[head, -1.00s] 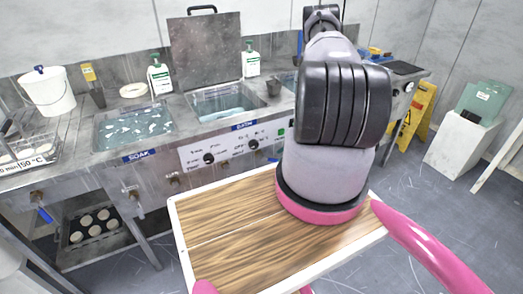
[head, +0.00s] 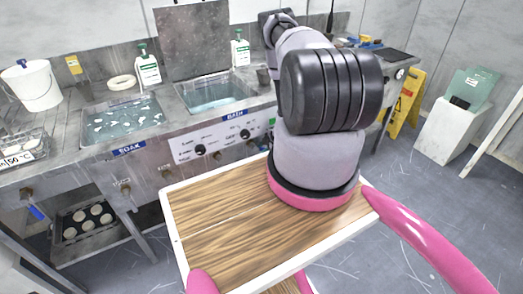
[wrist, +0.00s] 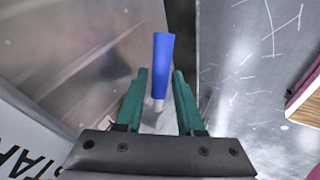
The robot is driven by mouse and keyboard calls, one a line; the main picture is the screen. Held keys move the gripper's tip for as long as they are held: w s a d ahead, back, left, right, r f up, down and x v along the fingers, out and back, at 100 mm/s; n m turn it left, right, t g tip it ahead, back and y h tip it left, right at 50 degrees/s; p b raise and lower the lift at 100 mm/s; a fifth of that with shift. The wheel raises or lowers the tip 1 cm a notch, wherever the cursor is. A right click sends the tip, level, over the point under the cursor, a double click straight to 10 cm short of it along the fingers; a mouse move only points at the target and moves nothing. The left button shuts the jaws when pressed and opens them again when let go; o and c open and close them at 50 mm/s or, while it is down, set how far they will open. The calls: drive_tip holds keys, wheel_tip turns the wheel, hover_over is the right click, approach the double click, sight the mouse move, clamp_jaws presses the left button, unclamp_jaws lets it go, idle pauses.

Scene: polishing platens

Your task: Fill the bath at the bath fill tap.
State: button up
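The bath is the metal basin (head: 216,98) marked BATH, right of the soak basin; clear liquid shows in it. In the wrist view, a blue handle (wrist: 163,58) on a pale stem stands between the two green fingers of my gripper (wrist: 159,78). The fingers are apart, one on each side of it, with narrow gaps. I cannot tell whether either finger touches it. I cannot tell from these views whether this handle is the bath fill tap. In the head view my gripper is hidden behind my arm.
The soak basin (head: 125,122) holds liquid and pale pieces. A control panel (head: 215,140) with knobs is on the bench front. Another blue-handled tap (head: 35,212) hangs at lower left. A yellow floor sign (head: 406,105) and white plinth (head: 448,135) stand right, with open floor nearby.

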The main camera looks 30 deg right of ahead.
clamp_jaws()
idle(1.5)
